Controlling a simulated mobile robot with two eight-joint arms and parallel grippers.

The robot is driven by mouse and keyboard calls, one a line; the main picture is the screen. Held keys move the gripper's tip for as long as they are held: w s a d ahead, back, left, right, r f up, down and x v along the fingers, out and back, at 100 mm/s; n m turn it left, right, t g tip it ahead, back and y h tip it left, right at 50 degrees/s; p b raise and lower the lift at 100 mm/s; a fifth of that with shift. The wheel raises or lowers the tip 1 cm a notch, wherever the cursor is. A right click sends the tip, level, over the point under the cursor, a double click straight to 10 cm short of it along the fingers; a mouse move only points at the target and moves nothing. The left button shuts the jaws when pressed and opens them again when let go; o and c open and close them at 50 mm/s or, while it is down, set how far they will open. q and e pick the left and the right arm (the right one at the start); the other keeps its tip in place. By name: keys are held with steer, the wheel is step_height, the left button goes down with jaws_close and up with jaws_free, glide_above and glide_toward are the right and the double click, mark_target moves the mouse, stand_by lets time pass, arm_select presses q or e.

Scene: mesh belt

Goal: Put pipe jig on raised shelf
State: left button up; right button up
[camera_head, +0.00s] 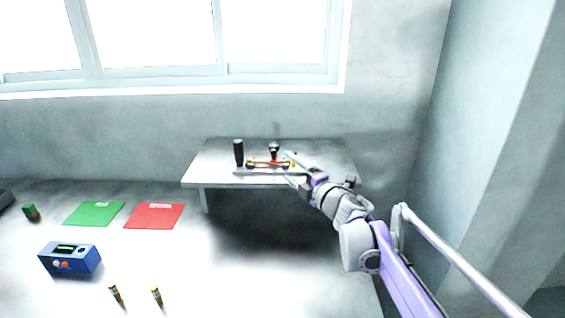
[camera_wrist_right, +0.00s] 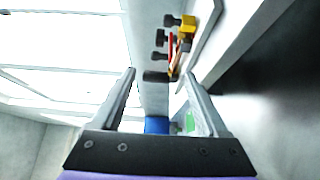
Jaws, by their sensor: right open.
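In the right wrist view the jig (camera_wrist_right: 173,50) shows just past the fingertips, towards the right finger. My right gripper (camera_head: 296,166) is at the jig's right end, with its fingers apart. In the wrist view nothing is clamped between the fingers (camera_wrist_right: 160,75). Whether a finger touches the jig I cannot tell. My left gripper is out of view.
A blue box (camera_head: 70,258) and two small dark cylinders (camera_head: 117,295) (camera_head: 157,297) stand in front. A window wall is behind. The shelf's left part is clear.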

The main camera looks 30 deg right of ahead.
steer(key=s, duration=0.5)
steer(key=shift+d, duration=0.1)
stand_by(0.3)
steer(key=s+a+f+m+g+p, duration=0.3)
steer(key=s+a+f+m, duration=0.3)
steer(key=s, duration=0.2)
steer(key=s+a+f+m+g+p, duration=0.3)
steer(key=s+a+f+m+g, duration=0.2)
steer(key=s+a+f+m, duration=0.1)
steer(key=s+a+f+m+g+h+p, duration=0.1)
steer(key=s+a+f+m+g+p, duration=0.2)
steer(key=s+a+f+m, duration=0.3)
steer(key=shift+s+a+g, duration=0.15)
steer(key=shift+s+a, duration=0.15)
steer(key=shift+s, duration=0.45)
steer(key=shift+s+a+g, duration=0.2)
steer(key=shift+s+a, duration=0.15)
steer(key=shift+s, duration=0.4)
steer(key=shift+s+a+g, duration=0.15)
steer(key=shift+s+a, duration=0.15)
steer(key=shift+s, duration=0.45)
